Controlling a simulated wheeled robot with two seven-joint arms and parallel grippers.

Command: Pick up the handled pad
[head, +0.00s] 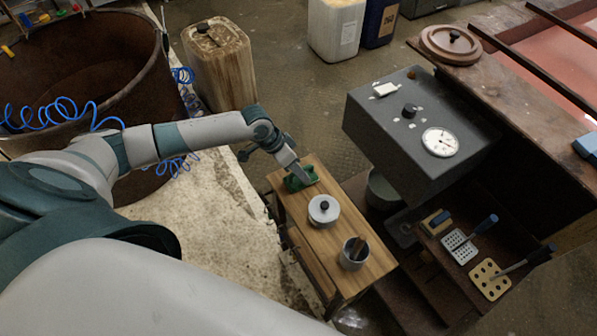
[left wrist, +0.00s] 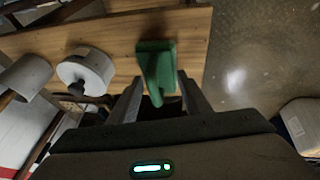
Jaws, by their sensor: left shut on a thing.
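The handled pad, a green block with a raised green handle (head: 298,184), is at the far end of a small wooden bench (head: 338,258). It also shows in the left wrist view (left wrist: 155,62), over the bench top. My left gripper (head: 301,173) comes down on it from above. In the left wrist view the fingers (left wrist: 161,92) are shut on the pad's handle, one on each side. I cannot tell whether the pad touches the bench top. My right gripper is not in view.
A white lidded pot (head: 323,211) and a grey cup (head: 354,254) holding a brown tool stand on the bench near the pad. A dark box with a dial (head: 420,130) stands to the right. A shelf (head: 455,285) holds several handled tools. A rusty tub (head: 80,70) is at left.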

